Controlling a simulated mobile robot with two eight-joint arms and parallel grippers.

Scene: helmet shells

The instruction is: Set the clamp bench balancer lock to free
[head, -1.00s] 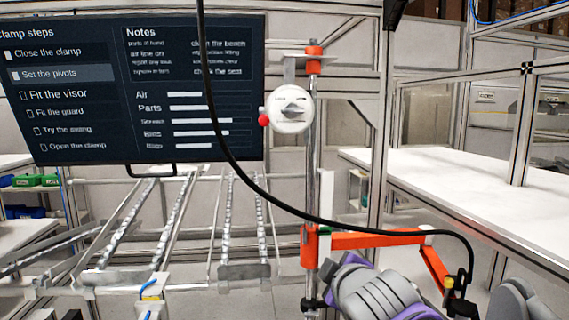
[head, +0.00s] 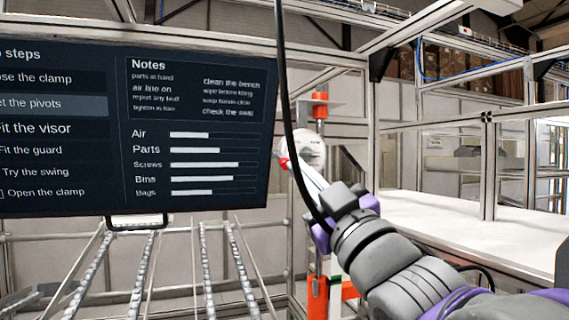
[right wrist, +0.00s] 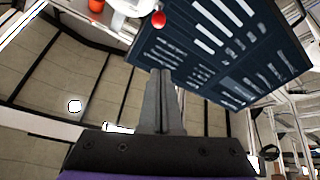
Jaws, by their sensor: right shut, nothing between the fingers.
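The balancer lock is a round white dial (head: 314,145) with a small red ball (head: 284,163) at its left side, mounted on the post of the clamp bench. My right gripper (head: 294,162) reaches up to it from the lower right and covers the dial's lower left part. In the right wrist view the shut, empty fingers (right wrist: 161,76) point towards the red ball (right wrist: 159,19), with a visible gap. The white dial (right wrist: 125,10) is cut off by the top edge there. The dial's setting is not readable. My left gripper is out of view.
A dark screen (head: 130,125) stands to the left. An orange bracket (head: 318,295) is low on the post. A white table (head: 440,215) lies to the right.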

